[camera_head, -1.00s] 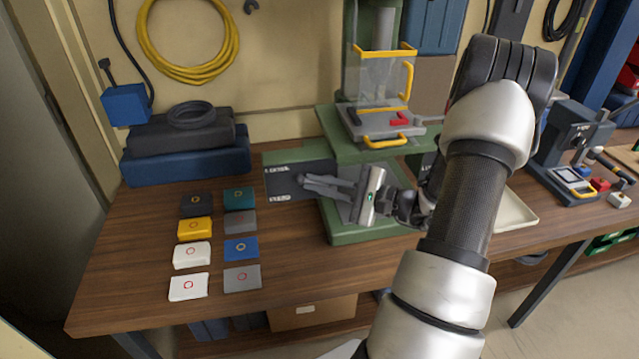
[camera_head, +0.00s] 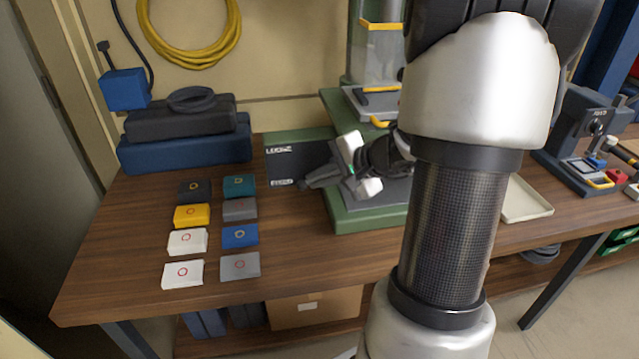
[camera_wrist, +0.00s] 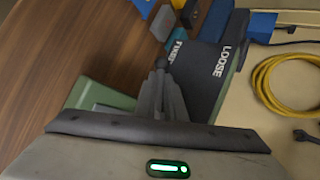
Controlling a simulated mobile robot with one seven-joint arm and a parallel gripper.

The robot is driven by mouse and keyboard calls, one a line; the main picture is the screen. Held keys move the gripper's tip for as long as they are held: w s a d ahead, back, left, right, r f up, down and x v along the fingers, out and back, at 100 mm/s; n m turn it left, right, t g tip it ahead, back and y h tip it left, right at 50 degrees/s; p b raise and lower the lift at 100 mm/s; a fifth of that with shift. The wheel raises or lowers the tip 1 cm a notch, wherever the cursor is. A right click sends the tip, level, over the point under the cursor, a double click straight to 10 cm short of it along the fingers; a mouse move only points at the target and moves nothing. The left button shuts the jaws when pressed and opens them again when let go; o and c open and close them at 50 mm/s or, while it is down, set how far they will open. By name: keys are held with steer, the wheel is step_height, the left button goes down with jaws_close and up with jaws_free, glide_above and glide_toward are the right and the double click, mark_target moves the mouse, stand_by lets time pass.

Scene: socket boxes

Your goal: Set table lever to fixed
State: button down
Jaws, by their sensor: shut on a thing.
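The dark label plate (camera_head: 292,150) lies on the left part of the green press base, with LOOSE toward the back and FIXED toward the front in the head view. It also shows in the wrist view (camera_wrist: 205,85). My gripper (camera_head: 308,183) reaches over the plate from the right, its fingertips close to the FIXED lettering. In the wrist view my gripper (camera_wrist: 160,95) is shut around the table lever (camera_wrist: 160,64), whose dark rounded end shows between and beyond the fingers near FIXED. The rest of the lever is hidden by the fingers.
Several coloured boxes (camera_head: 240,236) stand in two columns on the workbench, left of the press. Stacked cases (camera_head: 185,152) stand behind them. The press (camera_head: 378,60) rises at the back, partly behind my arm. A shallow tray (camera_head: 525,200) is at right.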

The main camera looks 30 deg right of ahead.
steer(key=shift+a+f+n+g+h+b, duration=0.3)
steer(key=shift+f+n+g+h+b, duration=0.15)
steer(key=shift+h+b, duration=0.1)
steer(key=shift+f, duration=0.1)
steer(key=c, duration=1.8)
jaws_free()
steer(key=shift+d, duration=0.15)
steer(key=p+v, duration=0.1)
steer(key=v, duration=0.7)
steer(key=p+v, duration=0.2)
steer(key=v, duration=0.7)
steer(key=shift+s, duration=0.25)
steer(key=shift+a+r, duration=0.2)
steer(key=shift+a, duration=0.05)
